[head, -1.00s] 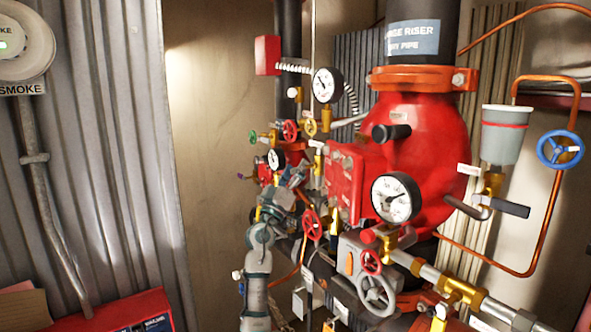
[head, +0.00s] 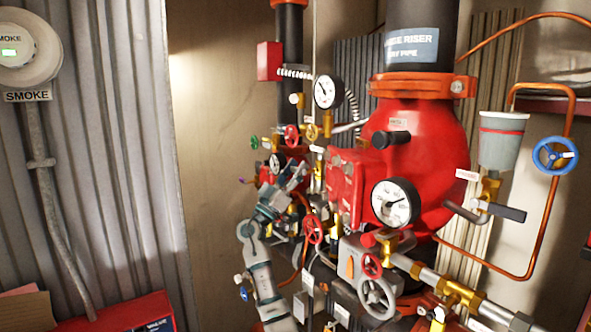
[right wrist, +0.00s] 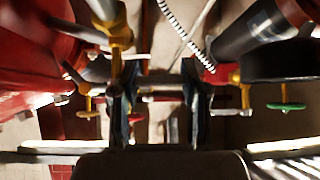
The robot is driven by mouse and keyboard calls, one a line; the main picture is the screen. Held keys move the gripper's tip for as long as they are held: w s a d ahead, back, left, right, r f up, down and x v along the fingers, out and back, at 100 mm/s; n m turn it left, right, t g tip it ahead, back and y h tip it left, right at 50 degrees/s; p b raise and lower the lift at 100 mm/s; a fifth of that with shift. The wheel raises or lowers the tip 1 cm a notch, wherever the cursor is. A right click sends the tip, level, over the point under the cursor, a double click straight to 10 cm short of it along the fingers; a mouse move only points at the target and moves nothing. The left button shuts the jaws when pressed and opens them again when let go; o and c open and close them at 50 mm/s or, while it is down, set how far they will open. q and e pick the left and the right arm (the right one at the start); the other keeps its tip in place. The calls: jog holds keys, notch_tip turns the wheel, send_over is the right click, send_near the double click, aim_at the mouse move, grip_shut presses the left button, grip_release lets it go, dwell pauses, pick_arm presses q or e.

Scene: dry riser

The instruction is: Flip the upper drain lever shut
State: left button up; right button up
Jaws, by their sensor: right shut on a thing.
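My right gripper (head: 297,177) is in front of the rear valve cluster, left of the big red valve body. In the right wrist view its two dark fingers (right wrist: 160,100) stand apart with small valve parts between and beyond them. It is shut on a thin part that seems to be the upper drain lever; the contact is too small and dark to make out clearly. My grey right arm rises from below and bends towards the cluster. My left gripper is not in view.
A pressure gauge (head: 395,202), a red handwheel (head: 312,229) and a grey handwheel (head: 377,297) crowd the right side of my arm. A black-handled lever (head: 506,212) is under a grey cup (head: 502,140). The bare wall (head: 212,140) left of the cluster is clear.

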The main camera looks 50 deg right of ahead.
jog(key=shift+d+r+m+g+p, duration=0.1)
jog(key=shift+r+m+g+p, duration=0.25)
jog(key=shift+m+g, duration=0.25)
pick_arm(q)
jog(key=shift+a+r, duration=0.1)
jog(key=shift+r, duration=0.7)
pick_arm(e)
jog(key=shift+f+m+g+y, duration=0.1)
jog(key=shift+m+g+y, duration=0.2)
jog(key=shift+m+g, duration=0.25)
jog(key=o, duration=1.1)
jog(key=shift+f, duration=0.1)
jog(key=shift+o, duration=0.3)
jog(key=shift+w+d+f, duration=0.1)
jog(key=shift+d, duration=0.05)
jog(key=shift+d, duration=0.1)
jog(key=w+a+f, duration=0.1)
jog(key=w+a, duration=0.1)
jog(key=a, duration=0.4)
jog(key=w+a+f, duration=0.1)
jog(key=w+a, duration=0.1)
jog(key=a, duration=0.5)
jog(key=shift+w+a+f, duration=0.15)
jog(key=shift+w+a, duration=0.05)
jog(key=shift+w, duration=0.2)
